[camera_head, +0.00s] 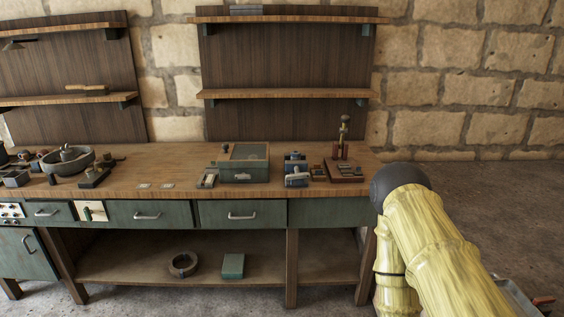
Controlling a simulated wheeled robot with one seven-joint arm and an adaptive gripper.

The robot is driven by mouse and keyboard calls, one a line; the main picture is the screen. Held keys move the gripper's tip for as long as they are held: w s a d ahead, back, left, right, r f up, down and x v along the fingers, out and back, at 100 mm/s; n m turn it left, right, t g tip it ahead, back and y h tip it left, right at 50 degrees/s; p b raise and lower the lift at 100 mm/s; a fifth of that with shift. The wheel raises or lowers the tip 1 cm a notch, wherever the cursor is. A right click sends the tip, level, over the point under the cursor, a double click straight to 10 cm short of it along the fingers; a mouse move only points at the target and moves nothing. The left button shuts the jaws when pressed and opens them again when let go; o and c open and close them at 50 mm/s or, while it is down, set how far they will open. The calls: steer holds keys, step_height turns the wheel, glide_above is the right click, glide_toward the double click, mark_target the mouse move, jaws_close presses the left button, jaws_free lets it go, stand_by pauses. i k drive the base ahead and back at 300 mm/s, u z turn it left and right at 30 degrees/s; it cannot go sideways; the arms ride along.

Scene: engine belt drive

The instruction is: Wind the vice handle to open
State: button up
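A small blue-grey object (296,165) that looks like the vice stands on the right part of the workbench top, near the front edge. It has a pale, bar-like part low at its front, but it is too small here to tell the handle clearly or how far the jaws are apart. My yellow arm with its dark rounded joint fills the lower right, beside the bench's right end. My gripper does not show in this view.
The wooden workbench (150,182) has green drawers below. A green box (243,163) stands left of the vice, and a brass instrument on a wooden base (344,171) stands right. A stone bowl (67,161) and small tools sit at left. Shelves hang behind; open floor lies right.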

mark_target(297, 175)
steer(key=z, duration=1.05)
steer(key=i, duration=0.6)
steer(key=u, duration=2.1)
